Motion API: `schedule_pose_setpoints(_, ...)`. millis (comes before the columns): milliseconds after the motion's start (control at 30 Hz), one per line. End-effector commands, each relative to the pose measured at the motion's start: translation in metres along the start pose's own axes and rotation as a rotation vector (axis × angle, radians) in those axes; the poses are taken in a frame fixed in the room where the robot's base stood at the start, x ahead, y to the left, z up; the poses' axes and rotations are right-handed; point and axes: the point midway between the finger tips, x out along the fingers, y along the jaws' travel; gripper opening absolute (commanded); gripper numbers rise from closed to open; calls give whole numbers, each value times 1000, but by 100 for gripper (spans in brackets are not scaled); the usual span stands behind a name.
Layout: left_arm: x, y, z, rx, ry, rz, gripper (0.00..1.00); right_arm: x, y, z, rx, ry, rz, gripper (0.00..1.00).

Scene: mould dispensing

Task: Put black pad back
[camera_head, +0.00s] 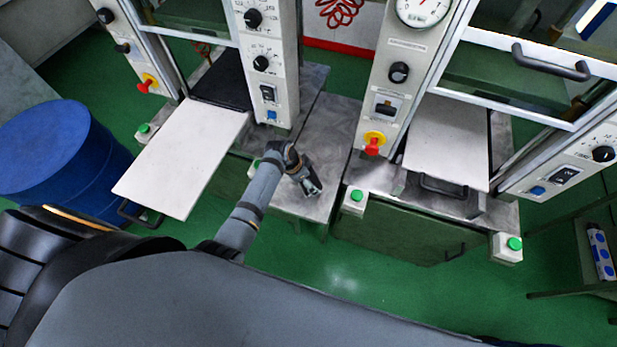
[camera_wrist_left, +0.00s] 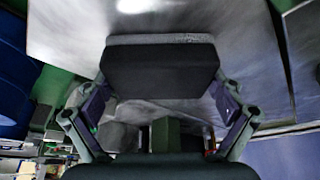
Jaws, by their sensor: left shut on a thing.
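The black pad (camera_wrist_left: 160,72) is a small dark block with a grey upper edge in the left wrist view. My left gripper (camera_wrist_left: 160,85) is shut on it, with one finger on each side. In the head view my left gripper (camera_head: 310,187) is over the front part of the grey metal table (camera_head: 332,140) between the two machines. The pad is hard to make out there, and I cannot tell whether it touches the table. My right gripper is not in view.
A white tray (camera_head: 183,150) with a dark handle sticks out of the left machine. Another pale tray (camera_head: 447,140) is at the right machine. A machine column (camera_head: 268,60) stands close behind my left arm. A blue drum (camera_head: 65,150) is at far left. Green floor (camera_head: 345,280) is clear.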

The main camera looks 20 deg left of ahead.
Motion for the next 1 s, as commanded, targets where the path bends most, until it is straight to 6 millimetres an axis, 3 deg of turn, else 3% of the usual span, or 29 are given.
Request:
schedule_pose_setpoints(267,2,0,1,0,1,0,64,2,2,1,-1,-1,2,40)
schedule_pose_setpoints(300,2,0,1,0,1,-1,96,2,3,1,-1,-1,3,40)
schedule_pose_setpoints(333,2,0,1,0,1,-1,100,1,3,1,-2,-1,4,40)
schedule_pose_setpoints(767,-6,0,0,0,1,-1,100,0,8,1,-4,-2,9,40)
schedule_pose_setpoints(1000,-59,-1,0,1,2,-4,100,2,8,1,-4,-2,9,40)
